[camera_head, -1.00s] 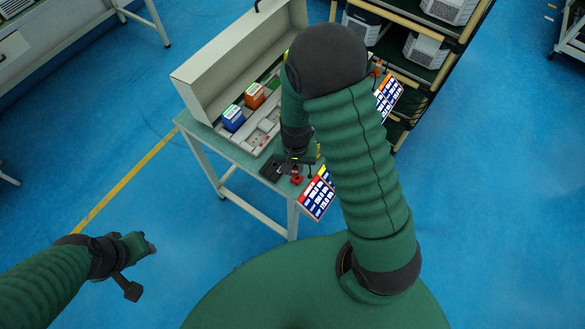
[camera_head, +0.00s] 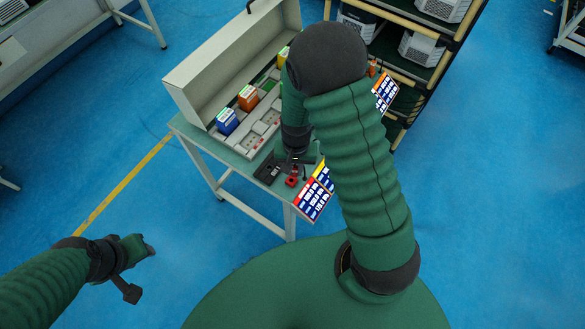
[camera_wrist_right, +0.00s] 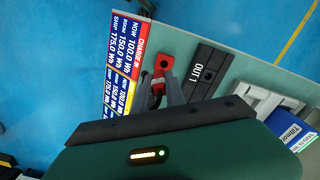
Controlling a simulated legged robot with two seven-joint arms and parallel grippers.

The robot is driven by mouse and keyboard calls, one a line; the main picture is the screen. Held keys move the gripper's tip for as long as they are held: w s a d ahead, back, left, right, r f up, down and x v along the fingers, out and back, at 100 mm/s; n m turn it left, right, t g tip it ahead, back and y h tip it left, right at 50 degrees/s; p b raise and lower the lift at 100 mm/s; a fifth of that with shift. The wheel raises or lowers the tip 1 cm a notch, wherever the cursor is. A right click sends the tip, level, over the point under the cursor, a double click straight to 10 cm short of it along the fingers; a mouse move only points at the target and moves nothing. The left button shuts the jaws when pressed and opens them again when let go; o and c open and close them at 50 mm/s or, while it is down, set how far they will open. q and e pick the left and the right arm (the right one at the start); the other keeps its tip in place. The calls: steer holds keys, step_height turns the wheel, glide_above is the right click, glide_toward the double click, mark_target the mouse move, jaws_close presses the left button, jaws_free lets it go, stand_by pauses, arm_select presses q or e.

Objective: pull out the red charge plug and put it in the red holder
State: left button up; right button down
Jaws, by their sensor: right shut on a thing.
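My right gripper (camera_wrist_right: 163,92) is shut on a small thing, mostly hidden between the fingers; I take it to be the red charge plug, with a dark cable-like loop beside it. The red holder (camera_wrist_right: 163,65), a small red block with a dark hole, is just beyond the fingertips in the right wrist view. In the head view the red holder (camera_head: 291,181) is at the table's front edge, and the right gripper (camera_head: 297,160) is close behind it. I cannot tell whether the plug touches the holder. My left gripper (camera_head: 140,248) is over the floor, away from the table; its jaws are unclear.
A black strip marked OUT 1 (camera_wrist_right: 208,72) lies beside the red holder. Label boards (camera_head: 314,199) hang at the table's front edge. Blue (camera_head: 228,121) and orange (camera_head: 248,97) packs stand in the rack (camera_head: 205,85). A shelf rack (camera_head: 400,75) stands behind my right arm.

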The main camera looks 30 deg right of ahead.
steer(key=shift+a+r, duration=0.15)
steer(key=shift+a, duration=0.45)
steer(key=shift+a+p, duration=0.3)
steer(key=shift+a, duration=0.05)
arm_select(q)
steer(key=shift+r, duration=0.35)
arm_select(e)
steer(key=shift+d, duration=0.2)
arm_select(q)
steer(key=shift+a+f, duration=0.3)
arm_select(e)
steer(key=shift+a+f, duration=0.25)
steer(key=shift+f, duration=0.15)
arm_select(q)
steer(key=shift+d+f+b, duration=0.15)
steer(key=shift+f+b, duration=0.1)
steer(key=shift+b, duration=0.2)
arm_select(e)
steer(key=shift+d+f, duration=0.1)
steer(key=shift+f, duration=0.25)
steer(key=c, duration=1.3)
jaws_free()
arm_select(q)
steer(key=shift+r, duration=0.15)
arm_select(e)
steer(key=shift+r, duration=0.1)
